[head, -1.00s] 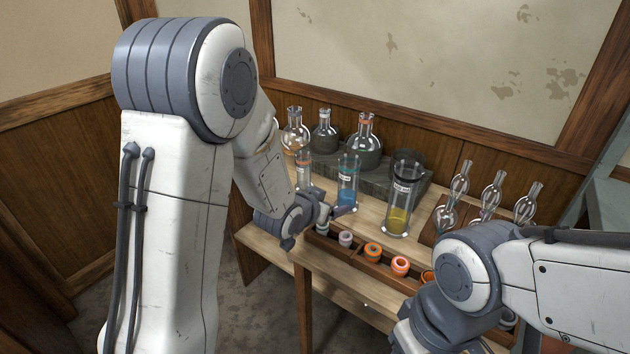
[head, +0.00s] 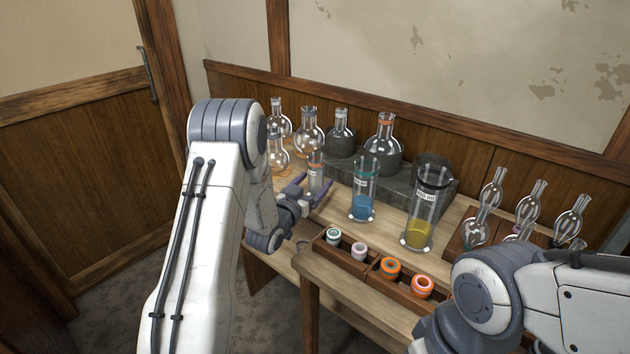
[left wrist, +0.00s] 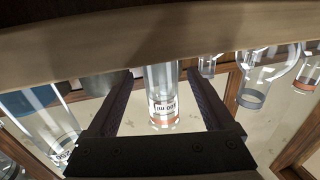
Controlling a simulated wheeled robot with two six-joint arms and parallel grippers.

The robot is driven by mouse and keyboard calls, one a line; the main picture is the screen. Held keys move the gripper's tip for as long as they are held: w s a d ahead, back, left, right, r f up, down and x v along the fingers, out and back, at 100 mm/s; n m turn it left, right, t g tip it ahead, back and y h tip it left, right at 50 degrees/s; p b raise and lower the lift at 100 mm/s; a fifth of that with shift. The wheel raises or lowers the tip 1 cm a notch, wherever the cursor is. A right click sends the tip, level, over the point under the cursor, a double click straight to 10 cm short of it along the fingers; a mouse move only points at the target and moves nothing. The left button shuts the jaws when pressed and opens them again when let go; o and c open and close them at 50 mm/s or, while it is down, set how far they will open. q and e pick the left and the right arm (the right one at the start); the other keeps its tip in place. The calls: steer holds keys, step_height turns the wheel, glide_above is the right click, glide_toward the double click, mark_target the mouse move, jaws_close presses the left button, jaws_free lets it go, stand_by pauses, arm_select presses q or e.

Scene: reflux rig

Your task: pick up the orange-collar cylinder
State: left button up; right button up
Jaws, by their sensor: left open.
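The orange-collar cylinder (head: 316,178) is a small clear glass cylinder with a white label and an orange band near its top. It stands upright on the wooden bench, left of the blue-liquid cylinder. My left gripper (head: 308,188) is open at it, with one finger on either side in the head view. In the left wrist view the picture is inverted, and the cylinder (left wrist: 161,85) shows between the two open fingers of my left gripper (left wrist: 158,78), with gaps on both sides. My right gripper is out of view; only its arm shows.
A blue-liquid cylinder (head: 363,200) and a taller yellow-liquid cylinder (head: 425,215) stand to the right. Round flasks (head: 309,133) stand behind. A wooden tray (head: 352,263) of coloured rings lies along the front edge. Bulbed glassware (head: 491,196) stands at the right.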

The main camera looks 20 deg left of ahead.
mark_target(320, 174)
arm_select(q)
steer(key=w, duration=0.4)
steer(key=shift+w+d+f, duration=0.1)
steer(key=shift+w+d, duration=0.15)
jaws_close()
steer(key=shift+r, duration=0.2)
